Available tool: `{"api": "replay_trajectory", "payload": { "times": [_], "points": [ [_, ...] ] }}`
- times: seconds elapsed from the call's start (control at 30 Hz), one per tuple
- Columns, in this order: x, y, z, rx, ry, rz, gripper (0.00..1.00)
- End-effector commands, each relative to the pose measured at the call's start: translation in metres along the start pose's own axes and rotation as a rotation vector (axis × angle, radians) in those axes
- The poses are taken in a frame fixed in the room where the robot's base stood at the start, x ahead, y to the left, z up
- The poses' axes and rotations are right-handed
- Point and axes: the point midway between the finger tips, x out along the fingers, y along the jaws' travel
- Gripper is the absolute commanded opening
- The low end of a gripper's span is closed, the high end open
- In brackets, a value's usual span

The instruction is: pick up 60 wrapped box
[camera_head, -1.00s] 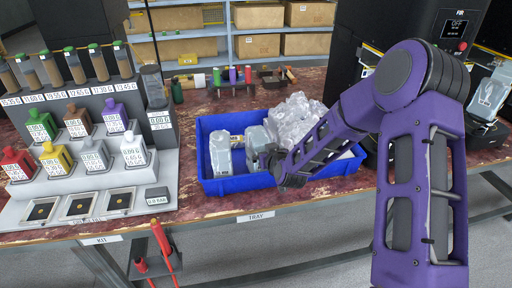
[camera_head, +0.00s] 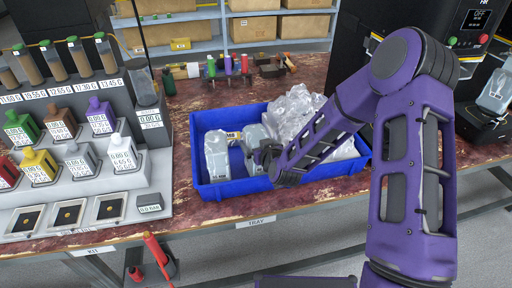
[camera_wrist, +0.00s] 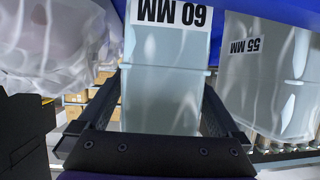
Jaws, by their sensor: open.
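The 60 wrapped box (camera_wrist: 165,50) is a pale grey-green block in clear wrap, marked "60 MM", which appears upside down in the wrist view. In the head view it is the box (camera_head: 254,136) beside my gripper (camera_head: 266,155), in the blue tray (camera_head: 252,190), partly hidden by the gripper. In the wrist view my gripper (camera_wrist: 163,88) is open, with a finger on each side of the box. I cannot tell whether either finger touches it. A second wrapped box (camera_wrist: 268,75), marked "55 MM", stands beside it; it is probably the left one (camera_head: 216,155) in the head view.
Crumpled clear wrap (camera_head: 298,108) fills the tray's right part, close to my arm. A rack of labelled bottles (camera_head: 75,165) stands left of the tray. A tool stand (camera_head: 228,72) is behind it, and a black machine (camera_head: 470,30) is at right.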

Motion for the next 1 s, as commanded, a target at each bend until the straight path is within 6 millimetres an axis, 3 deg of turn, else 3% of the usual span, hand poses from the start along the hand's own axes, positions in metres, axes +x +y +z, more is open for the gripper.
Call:
{"api": "replay_trajectory", "payload": {
  "times": [0.3, 0.8, 0.83, 1.0],
  "points": [
    [-0.0005, -0.0005, 0.0012, 0.0, 0.0, 0.0, 1.0],
    [-0.0005, -0.0005, 0.0009, -0.001, 0.0, 0.0, 0.1],
    [-0.0005, -0.0005, 0.0009, -0.001, 0.0, 0.0, 0.06],
    [-0.0004, -0.0005, -0.0001, -0.001, 0.002, 0.0, 0.05]
  ]
}}
